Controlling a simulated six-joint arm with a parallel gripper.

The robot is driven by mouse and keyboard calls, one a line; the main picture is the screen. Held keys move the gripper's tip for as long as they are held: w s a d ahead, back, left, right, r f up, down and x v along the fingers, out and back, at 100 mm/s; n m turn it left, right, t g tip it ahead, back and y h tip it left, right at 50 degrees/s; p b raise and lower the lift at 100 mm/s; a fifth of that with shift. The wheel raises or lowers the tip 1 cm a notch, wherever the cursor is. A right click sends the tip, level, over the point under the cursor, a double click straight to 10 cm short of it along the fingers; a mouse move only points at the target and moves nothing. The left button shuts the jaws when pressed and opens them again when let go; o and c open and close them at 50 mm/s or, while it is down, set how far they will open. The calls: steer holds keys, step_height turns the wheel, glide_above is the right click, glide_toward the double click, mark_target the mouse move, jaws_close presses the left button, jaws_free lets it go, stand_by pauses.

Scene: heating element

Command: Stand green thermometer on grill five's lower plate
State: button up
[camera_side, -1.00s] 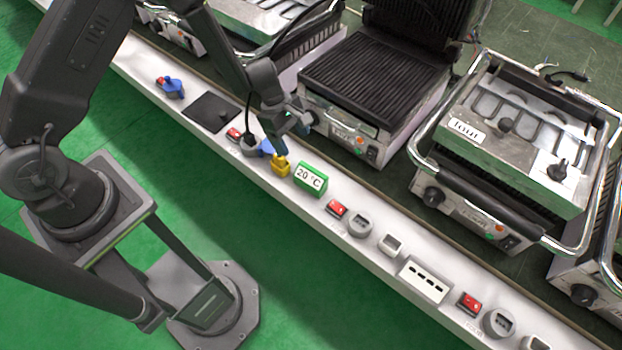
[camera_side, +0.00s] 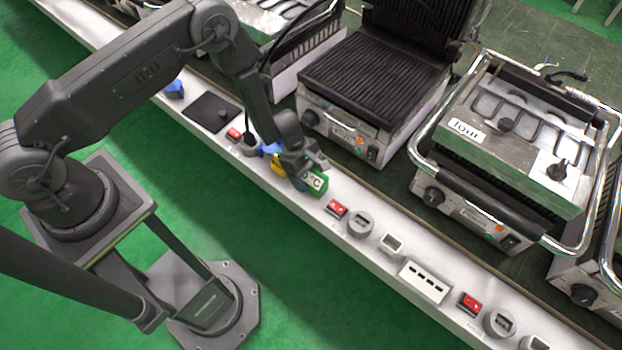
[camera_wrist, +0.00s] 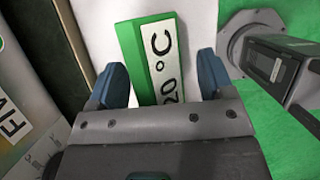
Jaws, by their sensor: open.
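The green thermometer (camera_side: 317,183) is a block with a white face reading 20 °C. It rests on the white shelf beside the grills, partly hidden behind my gripper (camera_side: 306,170) in the side view. In the wrist view the thermometer (camera_wrist: 152,58) lies between the two blue fingertips of my gripper (camera_wrist: 160,85). The jaws are open, with a gap on each side of it. The open grill (camera_side: 375,80) has a ribbed dark lower plate and a raised lid. I cannot read from the frames which grill is number five.
A yellow plug-like piece (camera_side: 277,163) and a blue one (camera_side: 269,149) sit just left of the thermometer. Red switches (camera_side: 337,208) and grey sockets (camera_side: 361,224) line the white shelf (camera_side: 325,236). A closed grill (camera_side: 510,150) with chrome handles stands to the right.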

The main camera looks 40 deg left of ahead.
steer(key=shift+d+f, duration=0.15)
steer(key=shift+f, duration=0.25)
steer(key=shift+r, duration=0.1)
steer(key=c, duration=1.2)
